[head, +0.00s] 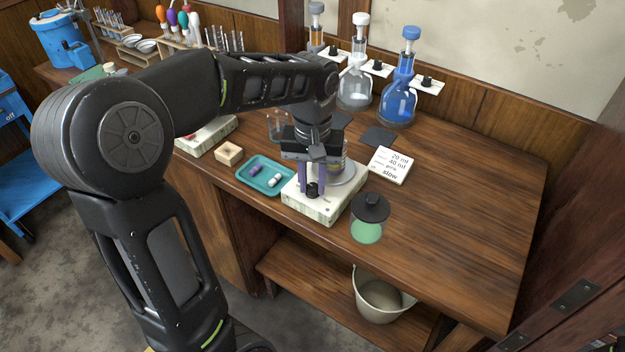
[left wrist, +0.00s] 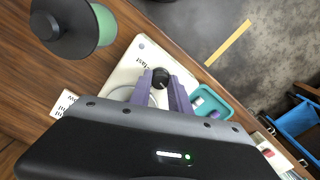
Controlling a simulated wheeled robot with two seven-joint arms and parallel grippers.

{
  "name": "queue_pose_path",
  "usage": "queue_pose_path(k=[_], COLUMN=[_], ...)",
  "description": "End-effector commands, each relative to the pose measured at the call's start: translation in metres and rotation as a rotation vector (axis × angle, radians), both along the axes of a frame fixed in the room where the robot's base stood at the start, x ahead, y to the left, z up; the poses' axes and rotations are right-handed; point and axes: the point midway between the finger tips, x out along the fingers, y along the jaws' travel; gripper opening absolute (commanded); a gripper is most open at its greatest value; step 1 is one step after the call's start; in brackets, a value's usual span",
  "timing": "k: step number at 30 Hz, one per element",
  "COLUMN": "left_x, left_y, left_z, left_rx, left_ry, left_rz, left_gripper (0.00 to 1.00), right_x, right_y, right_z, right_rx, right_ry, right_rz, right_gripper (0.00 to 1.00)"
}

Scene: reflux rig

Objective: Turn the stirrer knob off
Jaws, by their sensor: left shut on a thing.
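The stirrer (head: 322,207) is a pale box with a round plate on top, near the front edge of the table. Its black knob (head: 312,191) is on the front part of the box. My left gripper (head: 312,186) reaches down over the stirrer, with its purple fingers on either side of the knob. In the left wrist view, the fingers close on the black knob (left wrist: 161,78), and part of the word "fast" shows on the stirrer top (left wrist: 128,73). The vessel on the plate is mostly hidden behind my gripper. My right gripper is not seen.
A lidded jar of green liquid (head: 367,226) stands right beside the stirrer. A teal tray (head: 246,176) with small vials lies to the left. A card reading "slow" (head: 390,165) lies behind, near several flasks. The table's right side is clear.

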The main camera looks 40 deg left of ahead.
Motion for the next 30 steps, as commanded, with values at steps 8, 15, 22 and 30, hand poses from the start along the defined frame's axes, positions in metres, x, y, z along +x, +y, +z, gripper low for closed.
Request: queue_pose_path(k=[8,15,22,30], left_x=[-0.0003,-0.0002,-0.0003,-0.0003], left_y=[0.0000,-0.0002,-0.0003,-0.0004], left_z=[-0.0003,-0.0004,-0.0005,-0.0005], left_rx=[0.000,-0.001,-0.001,-0.001], left_ry=[0.002,0.002,0.002,0.002], left_rz=[0.166,0.223,0.229,0.228], left_gripper=[0.00,0.00,0.00,0.32], right_x=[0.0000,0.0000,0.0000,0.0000], right_y=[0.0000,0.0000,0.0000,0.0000], right_z=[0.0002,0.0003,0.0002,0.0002], right_rx=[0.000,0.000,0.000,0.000], right_ry=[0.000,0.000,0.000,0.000], right_rz=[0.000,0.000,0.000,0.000], right_gripper=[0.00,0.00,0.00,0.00])
